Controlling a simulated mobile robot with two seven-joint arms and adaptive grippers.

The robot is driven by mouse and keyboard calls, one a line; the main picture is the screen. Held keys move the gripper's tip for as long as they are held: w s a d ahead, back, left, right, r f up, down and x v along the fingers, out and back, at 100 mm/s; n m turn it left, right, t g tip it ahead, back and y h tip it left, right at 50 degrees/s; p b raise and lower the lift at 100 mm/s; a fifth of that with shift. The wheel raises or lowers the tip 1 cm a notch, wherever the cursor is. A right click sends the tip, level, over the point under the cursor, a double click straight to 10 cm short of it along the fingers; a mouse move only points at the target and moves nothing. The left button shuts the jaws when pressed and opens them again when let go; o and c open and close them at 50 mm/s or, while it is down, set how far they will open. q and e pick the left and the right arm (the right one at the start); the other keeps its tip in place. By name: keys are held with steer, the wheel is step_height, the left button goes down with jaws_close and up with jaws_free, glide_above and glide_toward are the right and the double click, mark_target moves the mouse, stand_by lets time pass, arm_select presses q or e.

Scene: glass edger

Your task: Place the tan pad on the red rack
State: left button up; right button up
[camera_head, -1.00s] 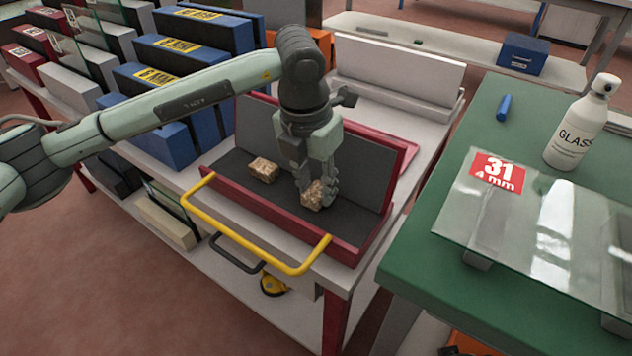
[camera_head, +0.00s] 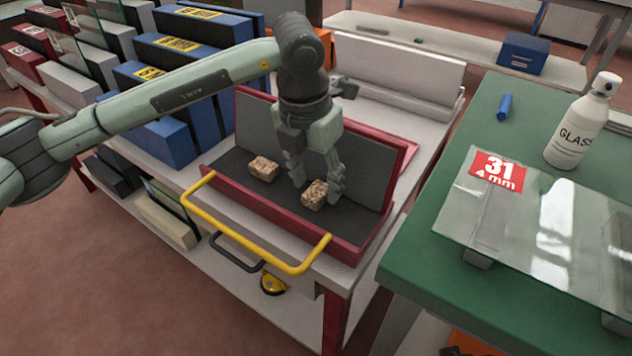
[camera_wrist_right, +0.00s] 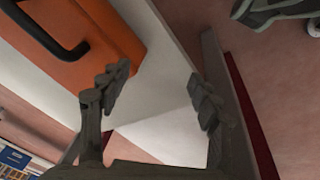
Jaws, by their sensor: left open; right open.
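Two tan speckled pads lie apart on the dark floor of the red rack (camera_head: 228,189), which has a grey back panel and a yellow front handle. One pad (camera_head: 263,169) is at the rack's left; the other pad (camera_head: 314,195) is near its middle. My left gripper (camera_head: 318,190) points down over the rack with its fingers open around or just behind the middle pad; whether they touch it I cannot tell. My right gripper (camera_wrist_right: 160,95) is open and empty in the right wrist view, above a pale surface beside an orange case (camera_wrist_right: 95,45).
Blue binder-like blocks (camera_head: 190,65) stand left of the rack. A green table (camera_head: 425,255) at the right holds a glass pane (camera_head: 545,235), a white bottle (camera_head: 578,125) and a blue marker (camera_head: 504,107). A white slotted stand (camera_head: 395,75) is behind the rack.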

mark_target(310, 197)
arm_select(q)
step_height(310, 197, up, 11)
steer(key=s, duration=0.1)
steer(key=shift+s+a+f+b, duration=0.15)
steer(key=shift+s+a+b, duration=0.05)
steer(key=shift+a+b, duration=0.25)
arm_select(e)
steer(key=r, duration=0.3)
steer(key=shift+w+a, duration=0.1)
steer(key=shift+w, duration=0.3)
